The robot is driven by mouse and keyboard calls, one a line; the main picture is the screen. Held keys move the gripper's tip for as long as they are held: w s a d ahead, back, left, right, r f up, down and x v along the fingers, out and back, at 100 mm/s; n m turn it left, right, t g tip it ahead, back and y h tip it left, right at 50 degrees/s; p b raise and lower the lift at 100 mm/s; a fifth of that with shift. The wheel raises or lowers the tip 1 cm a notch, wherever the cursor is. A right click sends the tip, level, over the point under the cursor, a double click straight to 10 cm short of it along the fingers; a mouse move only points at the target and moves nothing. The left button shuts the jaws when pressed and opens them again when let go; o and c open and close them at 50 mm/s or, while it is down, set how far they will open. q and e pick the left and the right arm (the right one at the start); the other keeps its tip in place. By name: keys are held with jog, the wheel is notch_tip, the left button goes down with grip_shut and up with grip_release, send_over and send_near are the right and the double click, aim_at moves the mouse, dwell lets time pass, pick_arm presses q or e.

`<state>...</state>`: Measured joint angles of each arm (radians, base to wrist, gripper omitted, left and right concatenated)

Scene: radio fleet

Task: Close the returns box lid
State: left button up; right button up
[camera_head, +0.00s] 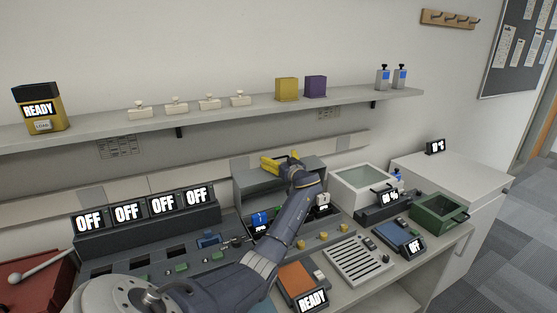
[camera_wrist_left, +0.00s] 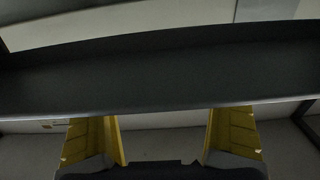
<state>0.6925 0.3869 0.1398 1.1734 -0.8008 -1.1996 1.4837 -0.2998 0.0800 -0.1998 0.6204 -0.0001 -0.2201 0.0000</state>
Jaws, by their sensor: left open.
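A grey box (camera_head: 250,186) stands at the back of the bench, below the wall shelf; I take it to be the returns box, but no label on it is readable. Its grey upper panel shows behind my arm. My left gripper (camera_head: 279,161) is at the top of this box, with its yellow fingers over the upper edge. In the left wrist view the gripper (camera_wrist_left: 163,140) is open, its two yellow fingers wide apart and empty. A dark grey panel (camera_wrist_left: 160,70) spans that view ahead of the fingertips; contact cannot be told. My forearm hides part of the box front.
A white box with a glazed top (camera_head: 362,178) and a green open box (camera_head: 425,213) stand to the right. A row of OFF displays (camera_head: 145,208) is at left. An orange READY unit (camera_head: 297,279) lies in front. The shelf (camera_head: 215,112) runs above.

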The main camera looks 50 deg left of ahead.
pick_arm(q)
jog(key=shift+c, duration=0.6)
jog(key=c, duration=1.1)
jog(key=d+y, duration=0.1)
jog(key=d, duration=0.1)
jog(key=s+d+t+y, duration=0.1)
jog(key=d, duration=0.2)
jog(key=s+d+y, duration=0.1)
jog(key=d+y, duration=0.1)
jog(key=d, duration=0.1)
jog(key=shift+s+r+t, duration=0.2)
jog(key=shift+r+t, duration=0.1)
jog(key=shift+t, duration=0.1)
jog(key=shift+c, duration=0.6)
jog(key=shift+s+d+y, duration=0.1)
jog(key=shift+d+y, duration=0.3)
jog(key=shift+d, duration=0.1)
grip_shut()
jog(key=c, duration=0.7)
grip_release()
jog(key=shift+c, duration=0.2)
jog(key=o, duration=2.1)
jog(key=shift+s+a, duration=0.1)
notch_tip(320, 180, up, 10)
jog(key=shift+f, duration=0.1)
